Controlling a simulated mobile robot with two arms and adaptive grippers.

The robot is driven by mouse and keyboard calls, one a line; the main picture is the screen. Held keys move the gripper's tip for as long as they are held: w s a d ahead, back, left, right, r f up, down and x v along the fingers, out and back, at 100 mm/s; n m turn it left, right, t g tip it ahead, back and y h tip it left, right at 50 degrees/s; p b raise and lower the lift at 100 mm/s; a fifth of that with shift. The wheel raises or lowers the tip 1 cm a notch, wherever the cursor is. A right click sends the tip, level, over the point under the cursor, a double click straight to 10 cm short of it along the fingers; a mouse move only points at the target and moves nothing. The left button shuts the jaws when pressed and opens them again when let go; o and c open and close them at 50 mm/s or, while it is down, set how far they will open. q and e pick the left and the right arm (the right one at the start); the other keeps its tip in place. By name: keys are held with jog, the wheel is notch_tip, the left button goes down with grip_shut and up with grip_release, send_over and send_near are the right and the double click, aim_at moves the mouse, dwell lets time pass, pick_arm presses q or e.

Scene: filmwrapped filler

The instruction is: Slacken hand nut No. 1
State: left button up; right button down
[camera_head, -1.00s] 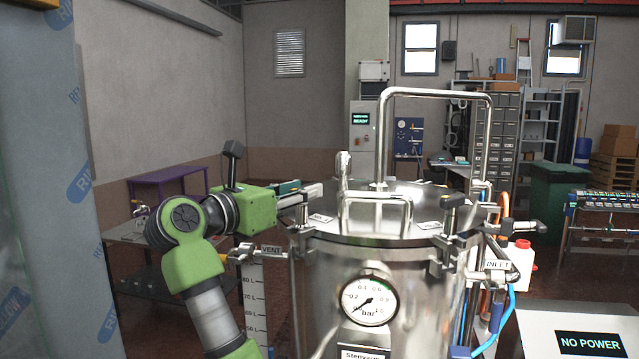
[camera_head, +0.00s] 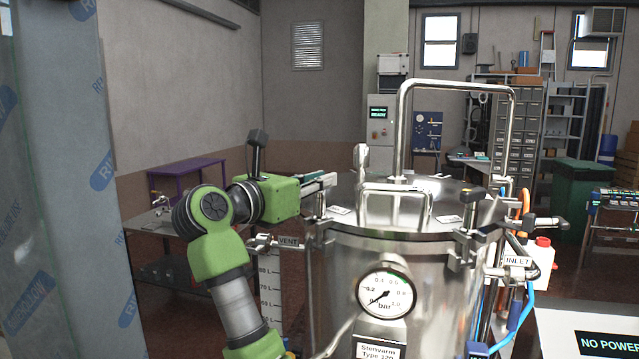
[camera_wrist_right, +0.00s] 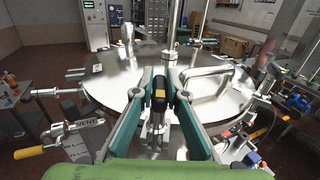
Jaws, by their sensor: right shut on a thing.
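A steel pressure vessel (camera_head: 345,268) with a round lid (camera_head: 395,226) fills the middle of the head view. My right gripper (camera_head: 326,183) is at the left edge of its lid. In the wrist view, its two green-sided fingers (camera_wrist_right: 160,84) are closed around a black hand nut (camera_wrist_right: 159,84) with a yellow mark, on an upright bolt (camera_wrist_right: 155,124). In the head view the fingers hide this nut; the bolt (camera_head: 320,208) shows below them. Another black-topped hand nut (camera_head: 472,198) stands at the lid's front right. A small tag lies on the lid beside each; I cannot read them. My left gripper is out of view.
A vent valve (camera_head: 262,242), a pressure gauge (camera_head: 386,294) and an inlet fitting (camera_head: 518,272) with a blue hose surround the vessel. A film-wrapped pillar (camera_head: 60,200) stands at left.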

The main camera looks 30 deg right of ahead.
jog(key=n+t+y+b, duration=0.1)
jog(key=n+t+b, duration=0.1)
jog(key=t+b, duration=0.1)
jog(key=shift+f+n+t+y, duration=0.2)
jog(key=shift+n+t+y, duration=0.1)
jog(key=shift+y, duration=0.1)
jog(key=n+t+y+b, duration=0.4)
jog(key=n+t+y, duration=0.1)
jog(key=t, duration=0.1)
jog(key=shift+s+r+y, duration=0.1)
jog(key=shift+y, duration=0.3)
jog(key=n+t+y+b, duration=0.1)
jog(key=n+y+b, duration=0.1)
jog(key=y, duration=0.1)
jog(key=n+t+y+b, duration=0.1)
jog(key=n+y+b, duration=0.1)
jog(key=y+b, duration=0.1)
jog(key=shift+r+n, duration=0.15)
jog(key=shift+n, duration=0.15)
jog(key=c, duration=2)
grip_release()
jog(key=shift+w, duration=0.25)
